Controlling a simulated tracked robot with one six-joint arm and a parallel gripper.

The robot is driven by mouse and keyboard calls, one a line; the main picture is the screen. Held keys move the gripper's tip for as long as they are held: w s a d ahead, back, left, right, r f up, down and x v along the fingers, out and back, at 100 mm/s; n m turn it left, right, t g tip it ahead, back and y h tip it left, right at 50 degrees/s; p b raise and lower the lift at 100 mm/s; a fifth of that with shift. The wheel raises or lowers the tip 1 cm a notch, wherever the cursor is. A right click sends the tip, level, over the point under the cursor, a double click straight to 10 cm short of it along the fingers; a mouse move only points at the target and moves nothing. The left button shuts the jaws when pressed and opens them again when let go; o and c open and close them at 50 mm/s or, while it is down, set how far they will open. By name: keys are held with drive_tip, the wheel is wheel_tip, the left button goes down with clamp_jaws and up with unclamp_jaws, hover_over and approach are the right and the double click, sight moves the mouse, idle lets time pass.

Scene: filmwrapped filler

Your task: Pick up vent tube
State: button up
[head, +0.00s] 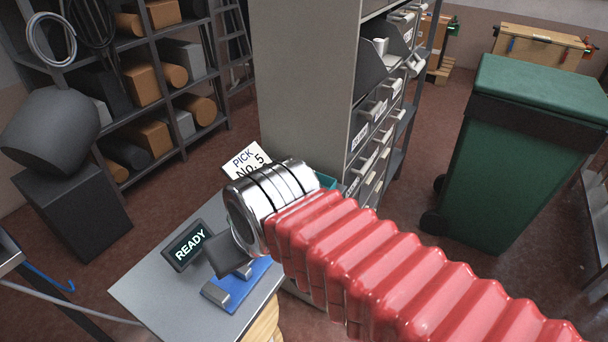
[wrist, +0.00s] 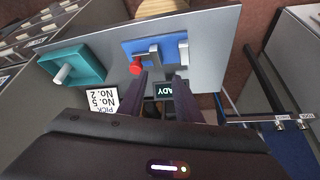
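A short white tube (wrist: 64,73) sticks up from a teal tray (wrist: 88,57) in the wrist view; it looks like the vent tube, but I cannot be sure. In the head view only a bit of the teal tray (head: 327,181) shows behind my wrist, and the tube is hidden. My gripper (wrist: 165,80) is open and appears empty, its two dark fingers apart. It points toward a blue fixture (wrist: 133,48) with grey upright blocks and a red knob (wrist: 135,68), to one side of the tray. In the head view the gripper (head: 230,262) hangs over this blue fixture (head: 262,268).
A tall drawer cabinet (head: 305,80) rises behind. A green bin (head: 530,150) is at right, loaded shelves (head: 150,90) at left.

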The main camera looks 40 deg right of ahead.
drive_tip(key=shift+w+a, duration=0.1)
drive_tip(key=shift+w, duration=0.2)
